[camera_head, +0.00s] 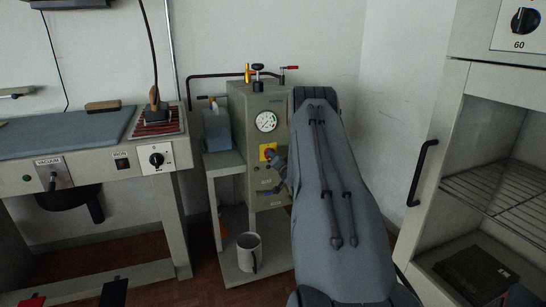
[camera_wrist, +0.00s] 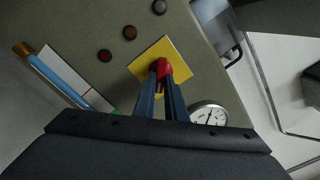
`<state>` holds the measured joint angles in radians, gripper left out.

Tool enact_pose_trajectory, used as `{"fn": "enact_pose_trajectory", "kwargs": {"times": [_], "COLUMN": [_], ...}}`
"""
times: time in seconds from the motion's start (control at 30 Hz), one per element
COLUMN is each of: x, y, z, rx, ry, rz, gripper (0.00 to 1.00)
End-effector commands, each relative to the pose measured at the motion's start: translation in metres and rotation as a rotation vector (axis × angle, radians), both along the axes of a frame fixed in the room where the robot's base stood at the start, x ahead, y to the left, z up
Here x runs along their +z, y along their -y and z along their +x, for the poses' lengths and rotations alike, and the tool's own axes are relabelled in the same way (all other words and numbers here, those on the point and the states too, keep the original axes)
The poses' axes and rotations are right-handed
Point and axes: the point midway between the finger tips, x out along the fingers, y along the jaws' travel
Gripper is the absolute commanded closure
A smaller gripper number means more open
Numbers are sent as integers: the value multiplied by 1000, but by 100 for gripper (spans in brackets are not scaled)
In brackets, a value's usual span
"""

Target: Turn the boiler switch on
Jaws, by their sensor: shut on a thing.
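The boiler (camera_head: 257,115) is a grey-green box standing left of my arm in the head view. Its switch is a red knob (camera_wrist: 164,67) on a yellow square plate (camera_wrist: 143,66), which looks tilted in the wrist view. The plate (camera_head: 263,151) also shows on the boiler's front below the gauge in the head view. My gripper (camera_wrist: 162,76) is shut on the red knob, its blue fingers on either side of it. In the head view my gripper (camera_head: 275,157) is mostly hidden by my arm.
A round gauge (camera_wrist: 208,115) sits close beside the plate. Several small round lights (camera_wrist: 130,33) line the panel. A sight tube (camera_wrist: 60,78) runs at the left. In the head view, an ironing table (camera_head: 60,135) stands left and a cabinet (camera_head: 440,130) right. A mug (camera_head: 249,252) stands low.

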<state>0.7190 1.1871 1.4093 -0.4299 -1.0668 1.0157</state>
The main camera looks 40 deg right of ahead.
Motion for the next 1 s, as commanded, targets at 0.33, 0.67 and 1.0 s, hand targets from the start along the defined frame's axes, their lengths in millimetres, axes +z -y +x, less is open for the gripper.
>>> {"fn": "enact_pose_trajectory", "kwargs": {"times": [0.33,0.67,1.0], "x": [-1,-2,-3], "y": [2,3,3], "z": [-1,-1,-1], "rx": [-2,-2,-2], "ry": [111,204,257], "rz": [307,560,708], "gripper": [100,100,100]}}
